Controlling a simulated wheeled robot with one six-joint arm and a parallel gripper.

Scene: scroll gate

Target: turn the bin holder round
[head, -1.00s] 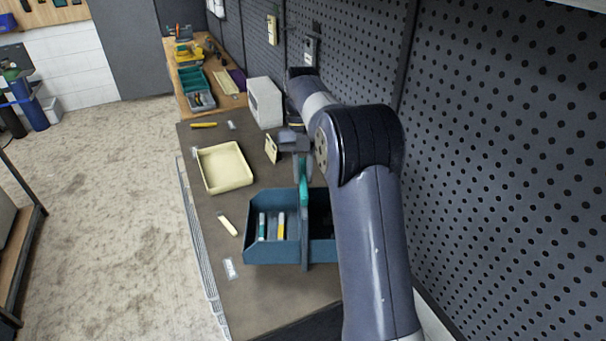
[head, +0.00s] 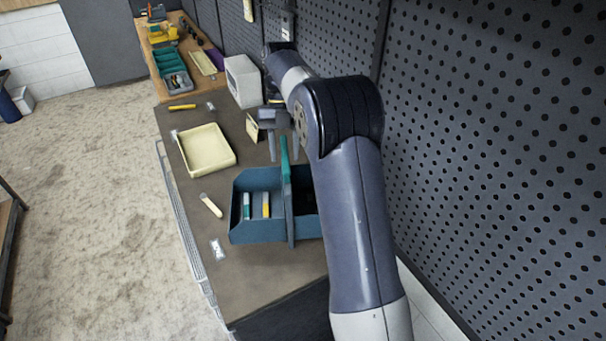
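The bin holder is a blue open carrier (head: 262,232) with a divider and a teal upright handle (head: 285,165), standing on the brown bench top. Its left compartment holds a whitish-teal piece (head: 246,206) and a yellow piece (head: 266,205). Its right compartment looks dark and is partly hidden by my arm. My gripper (head: 285,148) is at the handle's top end, with its two grey fingers apart, one on either side of the handle in the picture. I cannot tell whether a finger touches the handle.
A cream tray (head: 207,150) lies left of the carrier. A small cream card (head: 252,128) stands near my gripper, with a white box (head: 243,82) behind. A yellow marker (head: 182,107) and a pale stick (head: 211,206) lie on the bench. A pegboard wall (head: 490,150) bounds the right.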

